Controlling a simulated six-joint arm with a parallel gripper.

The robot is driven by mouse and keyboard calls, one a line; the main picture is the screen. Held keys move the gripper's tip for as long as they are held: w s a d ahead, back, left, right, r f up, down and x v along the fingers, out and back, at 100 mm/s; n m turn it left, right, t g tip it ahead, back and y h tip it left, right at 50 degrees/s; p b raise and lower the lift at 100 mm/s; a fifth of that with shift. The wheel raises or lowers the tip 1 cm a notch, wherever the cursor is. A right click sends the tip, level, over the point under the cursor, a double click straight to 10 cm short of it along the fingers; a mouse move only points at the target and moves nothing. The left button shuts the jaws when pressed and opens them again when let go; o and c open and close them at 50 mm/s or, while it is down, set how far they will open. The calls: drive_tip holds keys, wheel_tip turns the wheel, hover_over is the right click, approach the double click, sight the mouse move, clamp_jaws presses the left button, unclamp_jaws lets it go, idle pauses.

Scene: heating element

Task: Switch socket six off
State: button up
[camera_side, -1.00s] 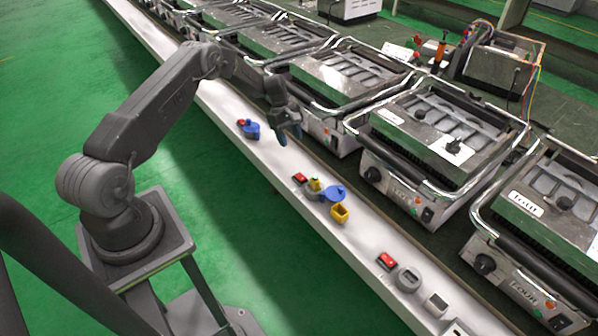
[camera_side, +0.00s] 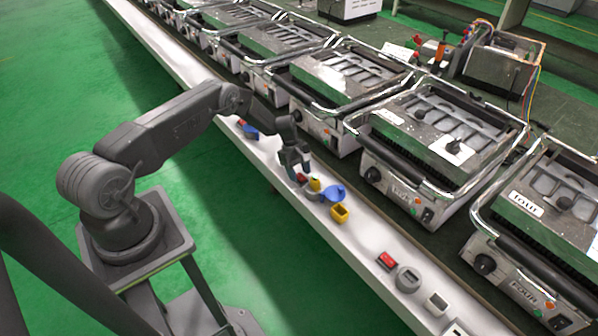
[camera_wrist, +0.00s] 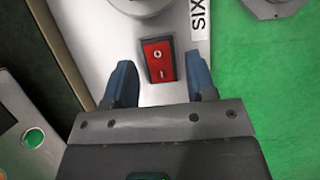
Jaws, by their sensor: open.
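The red rocker switch (camera_wrist: 159,60) sits on the white rail in the wrist view, with its O mark at the top and its I mark at the bottom. I cannot tell which end is pressed in. A label reading SIX (camera_wrist: 200,20), turned sideways, lies beside it. My gripper (camera_wrist: 162,74) is open, with its two blue-grey fingers on either side of the switch and nothing between them held. In the side view my gripper (camera_side: 297,172) is low over the rail at the red switch (camera_side: 302,178), which it partly hides. I cannot tell whether the fingertips touch the rail.
A yellow plug (camera_side: 315,184), a blue socket lid (camera_side: 335,192) and a yellow open cover (camera_side: 340,213) stand just right of my gripper. Another red switch (camera_side: 387,260) is farther along the rail. Grills (camera_side: 440,135) line the far side.

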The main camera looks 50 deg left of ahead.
drive_tip(key=shift+c, duration=0.4)
drive_tip(key=c, duration=0.8)
drive_tip(key=shift+d+r+y, duration=0.1)
drive_tip(key=shift+d+y, duration=0.15)
drive_tip(key=shift+y, duration=0.65)
drive_tip(key=shift+c, duration=0.2)
drive_tip(key=shift+y, duration=0.6)
drive_tip(key=o, duration=0.9)
drive_tip(key=r, duration=0.4)
drive_tip(key=a+r, duration=0.1)
drive_tip(key=r, duration=0.6)
drive_tip(key=shift+a+r, duration=0.25)
drive_tip(key=shift+r, duration=0.15)
